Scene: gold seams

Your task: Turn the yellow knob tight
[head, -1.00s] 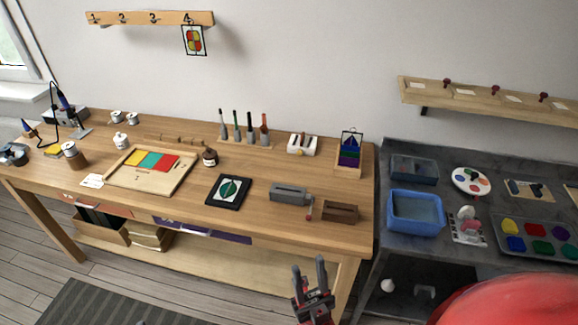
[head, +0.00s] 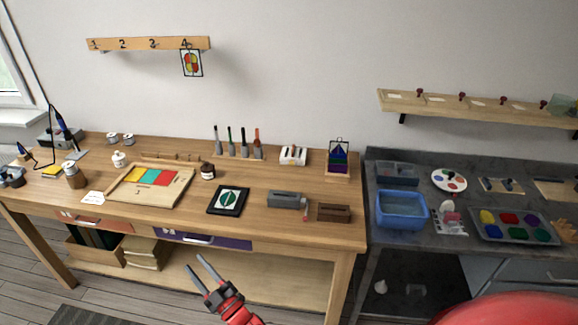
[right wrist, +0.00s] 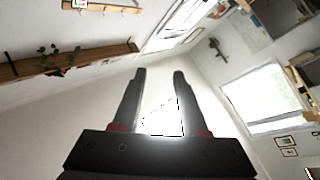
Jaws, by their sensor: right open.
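I cannot clearly make out the yellow knob. A small yellowish spot shows at the front of a white block (head: 293,155) near the back of the wooden bench, too small to tell what it is. My right gripper (head: 195,262) is open and empty, in front of the bench's front edge and well apart from the white block. Its two spread fingers also show in the right wrist view (right wrist: 160,75), pointing at walls and a window with nothing between them. My left gripper is not in view.
The wooden bench (head: 130,215) holds a tray of coloured panes (head: 123,196), a dark framed leaf panel (head: 228,200), a grey block (head: 287,199), a brown box (head: 334,213) and several upright tools. A grey table (head: 410,245) with a blue tub (head: 402,211) stands at right.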

